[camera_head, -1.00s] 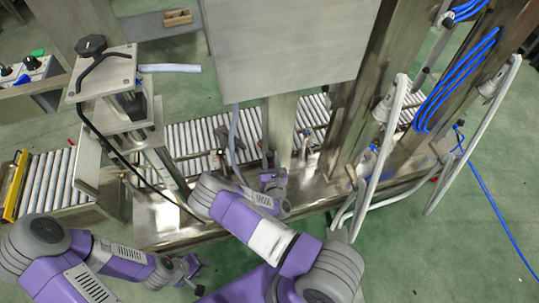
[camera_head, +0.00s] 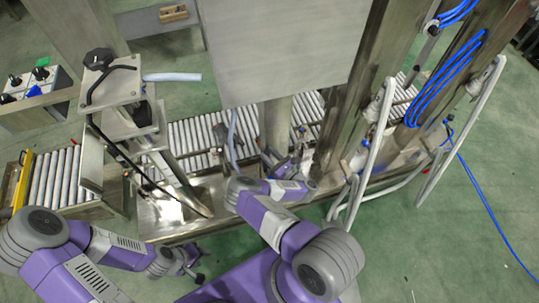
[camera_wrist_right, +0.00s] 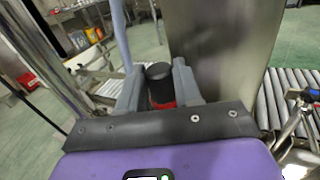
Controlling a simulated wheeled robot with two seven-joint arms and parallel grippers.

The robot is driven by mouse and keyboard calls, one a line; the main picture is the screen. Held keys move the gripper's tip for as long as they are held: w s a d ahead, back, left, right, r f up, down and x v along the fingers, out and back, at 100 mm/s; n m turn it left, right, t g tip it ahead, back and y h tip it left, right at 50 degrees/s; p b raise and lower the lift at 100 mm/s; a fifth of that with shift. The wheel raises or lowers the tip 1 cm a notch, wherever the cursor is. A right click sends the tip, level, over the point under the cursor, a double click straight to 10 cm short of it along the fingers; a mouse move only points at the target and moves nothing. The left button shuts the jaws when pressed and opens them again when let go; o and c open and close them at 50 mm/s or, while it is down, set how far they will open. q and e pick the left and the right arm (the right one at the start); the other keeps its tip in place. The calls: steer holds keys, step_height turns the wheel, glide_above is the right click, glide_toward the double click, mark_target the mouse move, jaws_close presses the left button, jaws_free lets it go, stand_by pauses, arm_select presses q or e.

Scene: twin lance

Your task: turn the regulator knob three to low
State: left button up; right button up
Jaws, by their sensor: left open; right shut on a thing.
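In the right wrist view, a black-topped knob with a red band below (camera_wrist_right: 161,84) stands between the two grey fingers of my right gripper (camera_wrist_right: 158,88). The fingers are shut on the knob's sides. No number or low mark is readable on it. In the head view, my right gripper (camera_head: 284,163) is at the machine's front, and the knob is too small to make out there. My left gripper (camera_head: 192,270) is open and empty, low in the picture, in front of the machine bed and apart from it.
A large steel panel (camera_head: 282,45) hangs above the roller conveyor (camera_head: 195,133). White bent rails (camera_head: 372,165) and blue hoses (camera_head: 447,85) stand at the right. A bracket with a black hand knob (camera_head: 98,60) stands at the left. Green floor is clear at lower right.

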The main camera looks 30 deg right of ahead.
stand_by(0.4)
steer(key=o, duration=1.1)
steer(key=shift+c, duration=0.2)
steer(key=shift+h, duration=0.3)
